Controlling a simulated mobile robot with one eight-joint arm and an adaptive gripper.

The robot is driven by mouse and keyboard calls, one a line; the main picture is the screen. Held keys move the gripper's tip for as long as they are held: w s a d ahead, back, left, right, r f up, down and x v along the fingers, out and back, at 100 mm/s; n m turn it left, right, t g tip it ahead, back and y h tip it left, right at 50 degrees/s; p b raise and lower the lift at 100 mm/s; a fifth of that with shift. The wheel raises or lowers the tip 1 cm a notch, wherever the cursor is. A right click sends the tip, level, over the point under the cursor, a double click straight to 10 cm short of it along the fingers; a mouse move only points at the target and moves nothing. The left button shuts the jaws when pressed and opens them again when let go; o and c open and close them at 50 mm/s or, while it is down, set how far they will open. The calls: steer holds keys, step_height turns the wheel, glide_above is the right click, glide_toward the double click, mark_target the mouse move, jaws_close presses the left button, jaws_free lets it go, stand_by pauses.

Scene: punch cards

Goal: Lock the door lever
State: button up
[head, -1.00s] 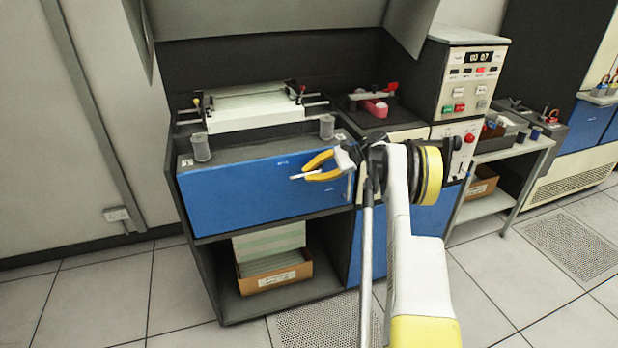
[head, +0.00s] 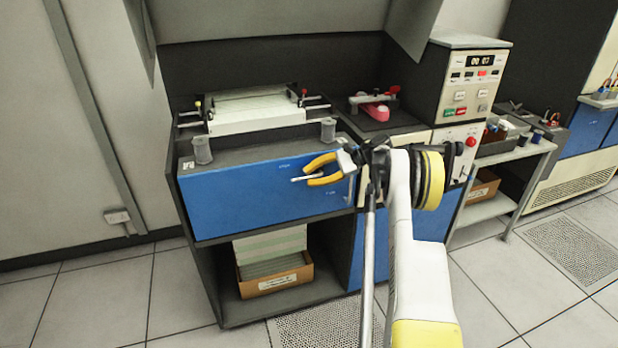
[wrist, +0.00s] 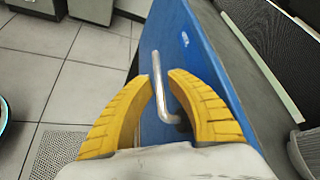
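The door lever (wrist: 157,85) is a bent silver bar on the blue front panel (head: 235,205) of the machine. In the head view the lever (head: 301,179) shows as a short pale bar, lying nearly level. My gripper (head: 308,173) has yellow curved fingers at the upper right part of that panel. In the wrist view my gripper (wrist: 162,76) is open, with one finger on each side of the lever. A gap shows on the left of the bar; contact on the right cannot be told. The lever's mount is partly hidden.
A white card unit (head: 255,108) and grey cups (head: 202,150) stand on the machine top. A cardboard box of cards (head: 275,272) sits on the shelf below the panel. A control box (head: 470,85) stands at right. The floor in front is clear.

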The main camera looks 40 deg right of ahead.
steer(key=v, duration=1.1)
steer(key=shift+s+d+r, duration=0.15)
steer(key=shift+s+r, duration=0.05)
steer(key=w+a+r+n+g+h, duration=0.25)
steer(key=a+r, duration=0.55)
steer(key=a, duration=0.5)
steer(key=s+a+r+n+h, duration=0.2)
steer(key=s+a+r, duration=0.1)
steer(key=a, duration=0.4)
steer(key=s+a+r+n+h, duration=0.1)
steer(key=s+a+r+n, duration=0.2)
steer(key=a, duration=0.5)
steer(key=s+a+n+h, duration=0.35)
steer(key=s+a, duration=0.55)
steer(key=s, duration=0.4)
steer(key=s+a+f+n+t+h, duration=0.1)
steer(key=s+a+f+n, duration=0.1)
steer(key=s, duration=0.4)
steer(key=s+a+f+n+t+h, duration=0.1)
steer(key=s+a+f+n, duration=0.1)
steer(key=s+f+n, duration=0.2)
steer(key=shift+s+f, duration=0.35)
steer(key=shift+s, duration=1.05)
